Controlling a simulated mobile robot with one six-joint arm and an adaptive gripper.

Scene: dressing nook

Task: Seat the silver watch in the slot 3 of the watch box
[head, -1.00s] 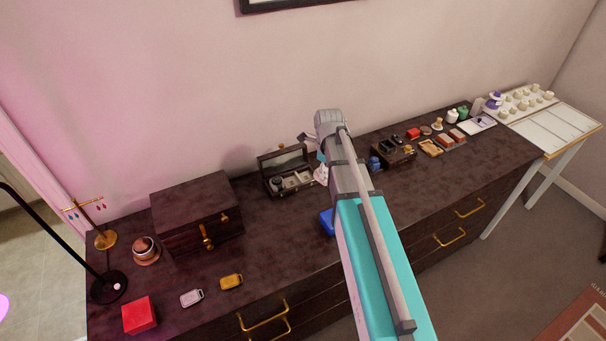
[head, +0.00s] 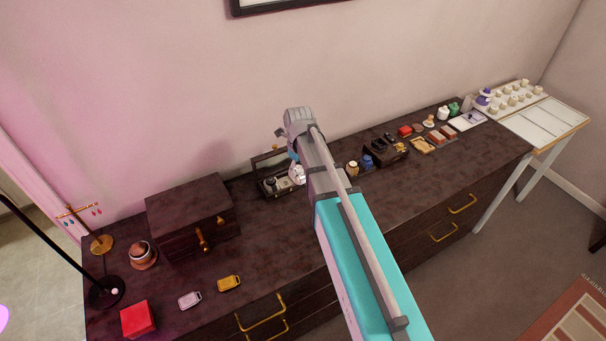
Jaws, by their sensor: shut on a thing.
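The watch box (head: 258,182) is dark with its lid up, on the dresser by the wall, left of my arm. A dark round item and pale cushions show inside; part of the box is hidden and I cannot tell the slots apart. My gripper (head: 295,172) is over the box's right end, mostly hidden by my arm. It is shut on a small pale, silvery thing, which appears to be the silver watch (head: 298,175). I cannot tell whether the watch touches the box.
A dark wooden chest (head: 190,212) stands left of the watch box. Small jars (head: 366,161) and a dark open organiser (head: 386,154) stand to the right. The dresser top between is fairly clear.

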